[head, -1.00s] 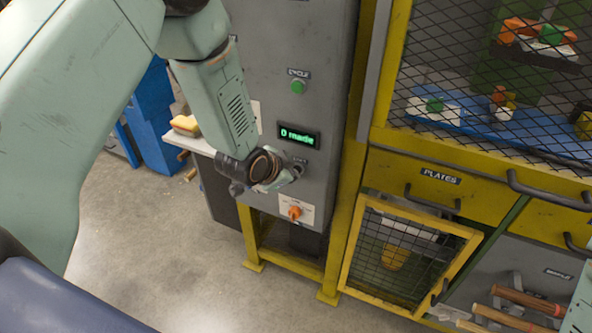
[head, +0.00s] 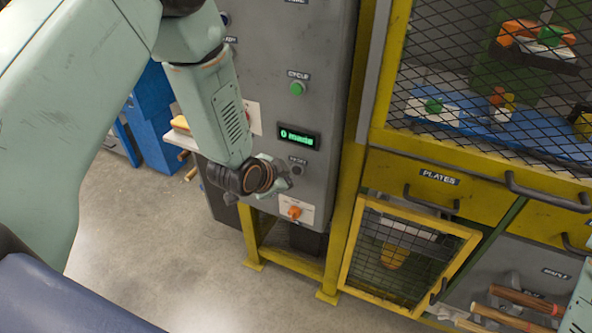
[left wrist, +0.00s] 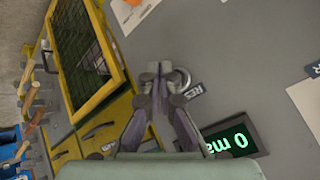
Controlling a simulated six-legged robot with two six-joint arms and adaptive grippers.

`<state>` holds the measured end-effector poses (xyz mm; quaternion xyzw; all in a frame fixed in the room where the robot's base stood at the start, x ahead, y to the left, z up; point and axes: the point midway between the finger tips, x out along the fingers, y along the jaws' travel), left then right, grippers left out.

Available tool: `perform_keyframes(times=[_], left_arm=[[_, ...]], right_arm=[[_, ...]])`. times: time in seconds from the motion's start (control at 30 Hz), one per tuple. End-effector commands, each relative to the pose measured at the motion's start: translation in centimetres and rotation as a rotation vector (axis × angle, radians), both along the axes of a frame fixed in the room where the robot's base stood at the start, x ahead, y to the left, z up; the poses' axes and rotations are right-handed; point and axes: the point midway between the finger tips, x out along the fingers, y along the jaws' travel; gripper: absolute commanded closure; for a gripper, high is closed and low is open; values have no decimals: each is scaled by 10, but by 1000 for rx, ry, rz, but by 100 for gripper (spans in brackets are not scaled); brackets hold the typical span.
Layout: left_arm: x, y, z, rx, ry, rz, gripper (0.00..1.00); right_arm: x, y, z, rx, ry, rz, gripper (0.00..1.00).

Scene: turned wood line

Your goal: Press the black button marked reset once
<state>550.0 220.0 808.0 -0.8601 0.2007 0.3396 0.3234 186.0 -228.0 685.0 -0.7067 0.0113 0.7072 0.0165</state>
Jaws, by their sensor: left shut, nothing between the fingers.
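The black reset button (head: 297,170) sits on the grey machine panel (head: 325,60), just under its small label and below the green "0 made" display (head: 298,137). In the left wrist view, part of the button's round rim (left wrist: 185,79) shows beside the RES... label (left wrist: 194,91); my fingers cover the rest. My left gripper (head: 286,184) is shut and empty, just lower left of the button in the head view. In the left wrist view the closed fingertips (left wrist: 158,68) overlap the button's edge. A small gap seems to lie between them, but its depth is unclear. My right gripper is not in view.
A green cycle button (head: 297,88) is above the display. An orange knob (head: 294,212) is below the reset button. A yellow frame with a mesh guard (head: 480,80) stands to the right, above the plates drawer (head: 440,178). Open floor (head: 170,270) lies at lower left.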

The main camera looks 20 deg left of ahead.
Motion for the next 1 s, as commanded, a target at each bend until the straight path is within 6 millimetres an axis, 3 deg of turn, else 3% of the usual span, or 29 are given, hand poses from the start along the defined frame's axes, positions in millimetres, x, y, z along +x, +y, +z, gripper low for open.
perform_keyframes(times=[0.5, 1.0], left_arm=[[-42, 3, 1, -1, 2, 2, 100], [-43, 3, 1, 1, 1, 0, 100]], right_arm=[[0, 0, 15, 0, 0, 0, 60], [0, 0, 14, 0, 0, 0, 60]])
